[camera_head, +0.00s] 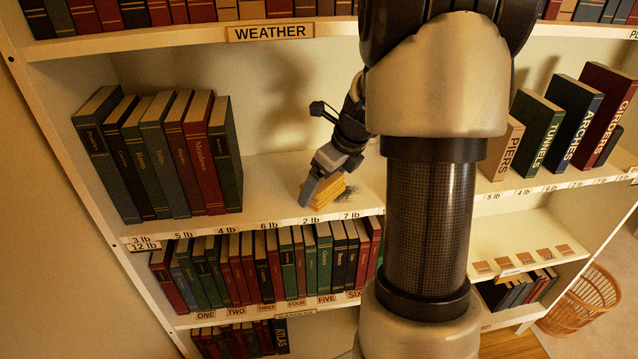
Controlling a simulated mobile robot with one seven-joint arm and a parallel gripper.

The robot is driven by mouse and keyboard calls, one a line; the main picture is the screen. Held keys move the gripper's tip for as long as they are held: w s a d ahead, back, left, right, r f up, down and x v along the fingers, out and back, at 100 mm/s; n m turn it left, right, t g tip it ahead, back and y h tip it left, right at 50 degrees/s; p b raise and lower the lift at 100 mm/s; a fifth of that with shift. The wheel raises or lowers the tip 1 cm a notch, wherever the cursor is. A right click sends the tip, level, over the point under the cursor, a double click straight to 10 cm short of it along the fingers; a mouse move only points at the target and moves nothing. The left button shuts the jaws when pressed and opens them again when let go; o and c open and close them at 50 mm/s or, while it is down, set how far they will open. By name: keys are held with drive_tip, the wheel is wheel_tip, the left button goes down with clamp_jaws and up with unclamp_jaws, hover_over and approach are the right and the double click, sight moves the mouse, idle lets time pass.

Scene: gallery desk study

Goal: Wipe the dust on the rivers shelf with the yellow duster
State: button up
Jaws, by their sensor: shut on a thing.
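My gripper (312,187) is shut on the yellow duster (328,193), a small block-like thing. It holds the duster low at the middle shelf board (270,180), right of a row of books; the duster seems to touch the board. My arm hides the board further right. No label reading "rivers" can be read in this view.
Several leaning books (165,150) fill the shelf's left end. The board between them and the duster is clear. A board marked WEATHER (270,33) runs above. Right of my arm stand the books Piers (502,150), Tunnels, Arches and Girders. A wicker basket (582,300) stands lower right.

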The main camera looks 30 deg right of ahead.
sight(358, 189)
drive_tip(key=shift+s+d+r, duration=0.1)
drive_tip(key=shift+s+d, duration=0.05)
drive_tip(key=shift+d, duration=0.45)
drive_tip(key=shift+s+d, duration=0.15)
drive_tip(key=shift+d, duration=0.4)
drive_tip(key=shift+s+d+f+p, duration=0.15)
drive_tip(key=shift+s+d, duration=0.2)
drive_tip(key=shift+d, duration=0.85)
drive_tip(key=shift+s+d+p, duration=0.1)
drive_tip(key=shift+s+d, duration=0.3)
drive_tip(key=shift+d, duration=0.85)
drive_tip(key=shift+s+d+f+p, duration=0.15)
drive_tip(key=shift+s+d, duration=0.2)
drive_tip(key=shift+d, duration=0.85)
drive_tip(key=shift+r, duration=0.2)
drive_tip(key=shift+p, duration=0.35)
